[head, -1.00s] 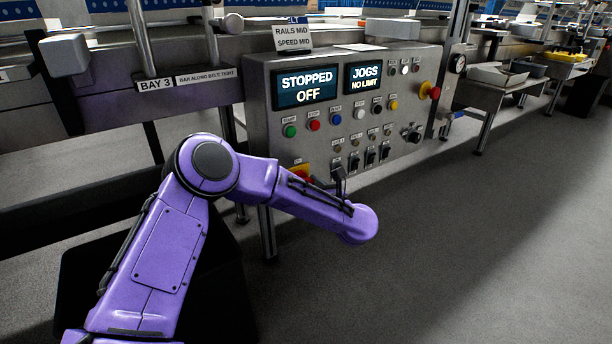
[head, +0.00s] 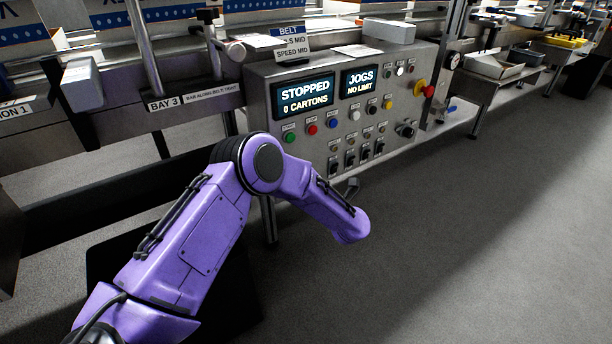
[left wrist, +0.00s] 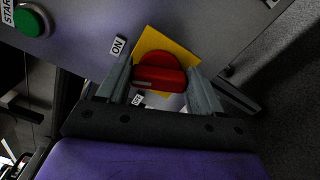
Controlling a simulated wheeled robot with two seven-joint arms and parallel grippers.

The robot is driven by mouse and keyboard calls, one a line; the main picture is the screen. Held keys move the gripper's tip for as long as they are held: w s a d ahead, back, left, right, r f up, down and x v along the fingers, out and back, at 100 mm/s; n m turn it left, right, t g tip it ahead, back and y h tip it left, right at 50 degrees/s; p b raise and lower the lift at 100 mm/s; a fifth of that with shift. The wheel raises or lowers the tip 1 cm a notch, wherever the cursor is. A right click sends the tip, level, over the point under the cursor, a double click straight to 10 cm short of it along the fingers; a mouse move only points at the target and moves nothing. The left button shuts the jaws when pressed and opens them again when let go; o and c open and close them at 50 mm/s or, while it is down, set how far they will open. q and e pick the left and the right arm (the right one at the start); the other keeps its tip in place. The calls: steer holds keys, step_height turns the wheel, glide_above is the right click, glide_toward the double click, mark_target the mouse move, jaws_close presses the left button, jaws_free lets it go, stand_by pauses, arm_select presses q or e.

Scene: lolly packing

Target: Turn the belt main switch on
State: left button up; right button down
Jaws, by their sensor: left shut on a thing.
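The belt main switch is a red rotary knob (left wrist: 160,76) on a yellow plate (left wrist: 182,52), seen in the left wrist view. An ON label (left wrist: 118,46) is at its upper left and an OFF label (left wrist: 137,99) at its lower left. My left gripper (left wrist: 160,84) is shut on the knob's bar, one finger at each end. In the head view the switch is hidden behind my left arm, at the lower left of the grey control panel (head: 257,100). The left display (head: 303,96) reads STOPPED, 0 CARTONS. My right gripper is not in view.
The right display (head: 360,81) reads JOGS, NO LIMIT. A green START button (head: 289,138), a red button (head: 312,129) and several small switches are on the panel. A red emergency knob (head: 428,91) is at its right side. Open floor lies to the right.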

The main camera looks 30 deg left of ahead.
arm_select(q)
steer(key=shift+f+m+p, duration=0.15)
steer(key=shift+m+p, duration=1.05)
steer(key=shift+m, duration=0.9)
steer(key=o, duration=1.1)
steer(key=shift+c, duration=0.2)
steer(key=shift+d, duration=0.1)
steer(key=p+v, duration=0.2)
steer(key=v, duration=0.8)
steer(key=shift+s+d, duration=0.15)
